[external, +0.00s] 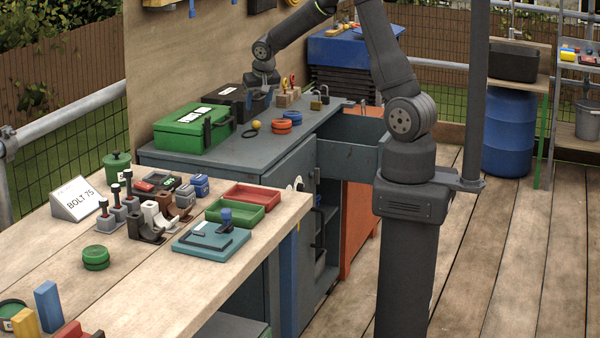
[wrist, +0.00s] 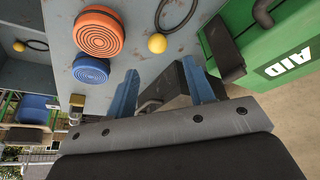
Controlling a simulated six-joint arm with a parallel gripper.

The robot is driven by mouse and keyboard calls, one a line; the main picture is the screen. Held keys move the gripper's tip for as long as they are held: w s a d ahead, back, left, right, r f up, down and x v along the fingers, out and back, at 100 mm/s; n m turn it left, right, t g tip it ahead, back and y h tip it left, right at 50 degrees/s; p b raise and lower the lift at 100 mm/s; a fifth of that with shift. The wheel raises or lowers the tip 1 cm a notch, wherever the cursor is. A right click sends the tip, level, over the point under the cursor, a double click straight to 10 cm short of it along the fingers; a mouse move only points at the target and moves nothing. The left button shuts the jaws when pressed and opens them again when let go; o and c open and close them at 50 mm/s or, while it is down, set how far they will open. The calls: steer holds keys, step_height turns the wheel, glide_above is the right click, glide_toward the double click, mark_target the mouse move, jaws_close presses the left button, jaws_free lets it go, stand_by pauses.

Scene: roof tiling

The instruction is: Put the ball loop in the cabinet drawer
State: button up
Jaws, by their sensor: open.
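A ball loop (wrist: 157,43), a yellow ball with a dark loop, lies on the cabinet top. It also shows in the external view (external: 255,125), between the green case and the orange disc. My gripper (wrist: 162,85) is open and empty, its blue fingers apart above the cabinet top. In the external view my gripper (external: 262,94) is at the back of the cabinet, by the black case. The cabinet drawer (external: 349,154) is pulled open at the right. A second yellow ball with a dark loop (wrist: 18,46) shows at the wrist view's left, apparently inside the drawer.
An orange disc (wrist: 98,33) and a blue disc (wrist: 91,69) lie near the ball loop. The green first-aid case (external: 194,128) and a black case (external: 226,94) stand left. A padlock (external: 318,101) and wooden blocks (external: 285,98) are at the back. Cabinet top's front is clear.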

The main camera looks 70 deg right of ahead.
mark_target(256, 121)
steer(key=shift+x, duration=3.9)
steer(key=shift+d, duration=0.15)
jaws_close()
